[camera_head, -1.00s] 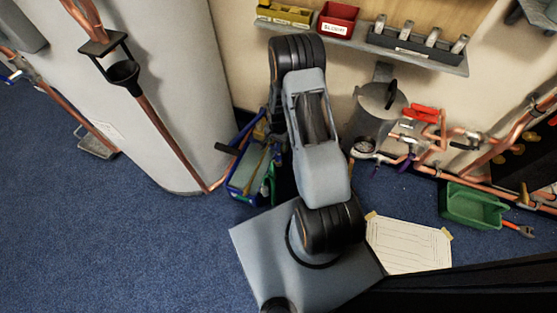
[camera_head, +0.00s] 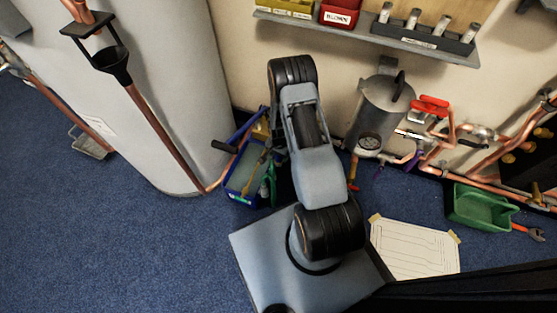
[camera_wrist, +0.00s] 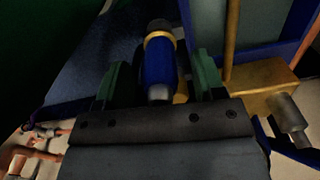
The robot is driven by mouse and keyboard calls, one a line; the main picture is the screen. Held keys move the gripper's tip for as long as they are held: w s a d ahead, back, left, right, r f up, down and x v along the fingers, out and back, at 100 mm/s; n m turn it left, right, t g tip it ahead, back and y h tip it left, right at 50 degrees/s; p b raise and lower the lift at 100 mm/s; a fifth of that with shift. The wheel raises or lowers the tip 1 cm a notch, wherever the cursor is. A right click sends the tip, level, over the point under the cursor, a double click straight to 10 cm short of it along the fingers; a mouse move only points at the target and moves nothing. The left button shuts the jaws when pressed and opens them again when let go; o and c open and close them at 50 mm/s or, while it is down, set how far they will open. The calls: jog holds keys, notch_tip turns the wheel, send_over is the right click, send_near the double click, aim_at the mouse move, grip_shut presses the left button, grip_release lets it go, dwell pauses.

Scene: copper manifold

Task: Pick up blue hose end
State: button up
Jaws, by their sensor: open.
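The blue hose end (camera_wrist: 158,68), with a yellow ring, a dark far end and a grey metal tip, lies between the two green fingers of my gripper (camera_wrist: 162,85) in the wrist view. The fingers stand apart, one on each side of it. There is a visible gap on the left; on the right the gap is narrow, and I cannot tell if that finger touches.
A blue crate (camera_head: 232,187) with tools stands left of my arm, by the white cylinder (camera_head: 165,100). A grey metal canister (camera_head: 378,112) and copper pipes (camera_head: 480,180) are to the right. A green tray (camera_head: 480,208) and paper sheet (camera_head: 413,248) lie on the floor.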

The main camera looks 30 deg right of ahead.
jog(key=shift+f, duration=0.5)
jog(key=shift+c, duration=0.4)
jog(key=shift+r, duration=0.1)
jog(key=c, duration=1)
